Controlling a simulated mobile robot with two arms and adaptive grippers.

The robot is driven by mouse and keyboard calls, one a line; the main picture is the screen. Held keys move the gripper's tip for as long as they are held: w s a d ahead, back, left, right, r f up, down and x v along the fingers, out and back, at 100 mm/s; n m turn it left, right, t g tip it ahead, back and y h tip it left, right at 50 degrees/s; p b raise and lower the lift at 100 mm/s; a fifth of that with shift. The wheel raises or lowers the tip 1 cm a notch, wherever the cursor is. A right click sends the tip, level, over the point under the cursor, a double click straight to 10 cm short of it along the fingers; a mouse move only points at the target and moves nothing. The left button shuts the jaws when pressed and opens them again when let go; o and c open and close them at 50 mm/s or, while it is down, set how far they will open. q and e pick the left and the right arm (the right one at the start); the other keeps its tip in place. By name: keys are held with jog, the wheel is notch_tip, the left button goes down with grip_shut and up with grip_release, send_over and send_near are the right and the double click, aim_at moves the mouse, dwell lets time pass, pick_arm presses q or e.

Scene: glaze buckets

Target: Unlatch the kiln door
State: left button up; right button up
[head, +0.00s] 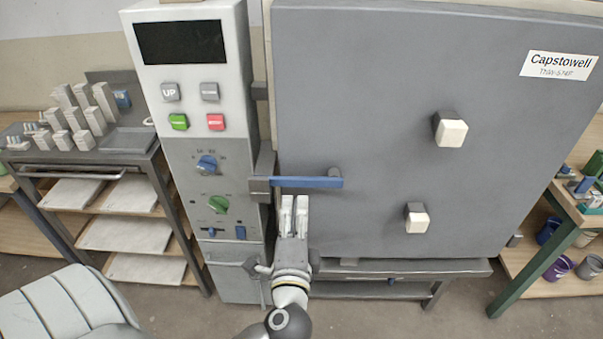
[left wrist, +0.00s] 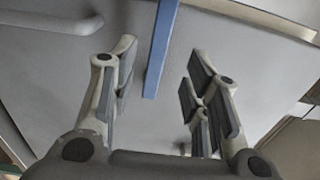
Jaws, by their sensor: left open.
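The kiln door (head: 365,105) is a large grey panel that looks shut against its frame. Its latch handle (head: 305,182) is a blue bar lying level at the door's left edge, on a grey bracket. My left gripper (head: 295,205) is just below the blue bar in the head view, fingers pointing up toward it. In the left wrist view, the blue handle (left wrist: 161,50) comes down from the top, and its end lies between and beyond the open fingertips (left wrist: 160,62). The fingers look empty, and I see no contact. My right gripper is not in view.
The control panel (head: 195,130) with buttons and knobs stands left of the door. Two pale blocks (head: 451,131) stick out from the door. A shelf cart (head: 125,190) is at left, and a green-legged bench (head: 540,235) with buckets is at right.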

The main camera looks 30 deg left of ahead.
aim_at(297, 184)
pick_arm(q)
jog(key=p+x, duration=0.2)
jog(key=x, duration=0.7)
jog(key=shift+w+a+p, duration=0.1)
jog(key=shift+w+p, duration=0.1)
jog(key=shift+p, duration=0.2)
jog(key=shift+w+a, duration=0.25)
jog(key=shift+w, duration=0.2)
grip_shut()
